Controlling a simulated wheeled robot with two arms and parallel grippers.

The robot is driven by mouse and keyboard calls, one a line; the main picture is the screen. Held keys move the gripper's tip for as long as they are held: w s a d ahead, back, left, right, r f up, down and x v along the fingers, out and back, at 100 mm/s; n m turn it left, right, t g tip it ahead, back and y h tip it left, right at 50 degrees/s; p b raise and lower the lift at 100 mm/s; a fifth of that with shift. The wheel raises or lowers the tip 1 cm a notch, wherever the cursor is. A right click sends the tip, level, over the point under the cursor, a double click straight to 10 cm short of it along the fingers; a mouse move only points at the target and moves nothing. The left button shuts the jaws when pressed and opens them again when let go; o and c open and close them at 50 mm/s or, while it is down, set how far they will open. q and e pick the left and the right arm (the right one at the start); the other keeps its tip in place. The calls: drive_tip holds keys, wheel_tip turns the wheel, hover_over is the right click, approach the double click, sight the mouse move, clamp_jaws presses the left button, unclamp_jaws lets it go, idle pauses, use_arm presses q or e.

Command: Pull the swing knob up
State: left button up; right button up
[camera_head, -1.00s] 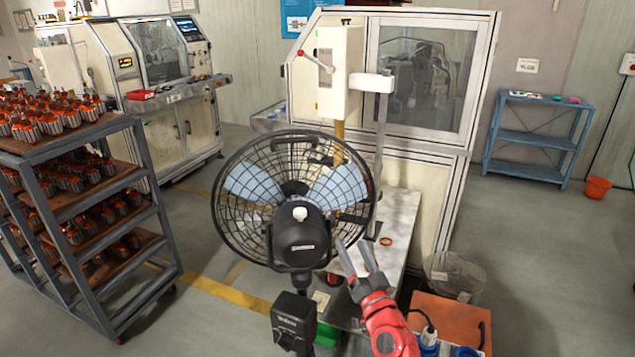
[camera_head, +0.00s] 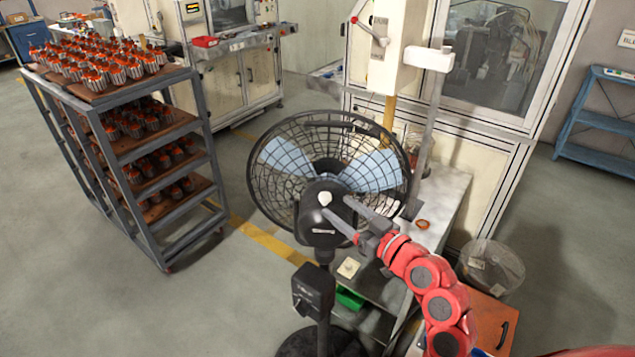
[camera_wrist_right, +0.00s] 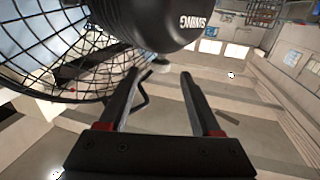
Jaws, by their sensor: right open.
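The swing knob (camera_head: 324,198) is a small pale knob on top of the black motor housing (camera_head: 318,232) of a caged fan (camera_head: 330,150). My right gripper (camera_head: 336,206) is open, its two fingers pointing at the knob from the right. In the right wrist view the fingertips (camera_wrist_right: 158,76) are apart, and the pale knob (camera_wrist_right: 160,66) shows just beyond the gap between them, under the upside-down housing (camera_wrist_right: 150,22). I cannot tell whether a finger touches the knob. My left gripper is not in view.
The fan's wire cage is close to the fingers. A workbench (camera_head: 450,185) and a cream machine (camera_head: 480,150) stand behind the fan. A rack (camera_head: 185,130) of armatures is at left. A clear bin (camera_head: 490,265) and orange-topped cart (camera_head: 490,318) are at lower right.

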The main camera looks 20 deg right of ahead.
sight(321, 194)
drive_tip(key=p+x, duration=0.3)
drive_tip(key=x, duration=0.5)
drive_tip(key=shift+r, duration=0.15)
drive_tip(key=shift+w+a, duration=0.2)
drive_tip(key=shift+w, duration=0.2)
clamp_jaws()
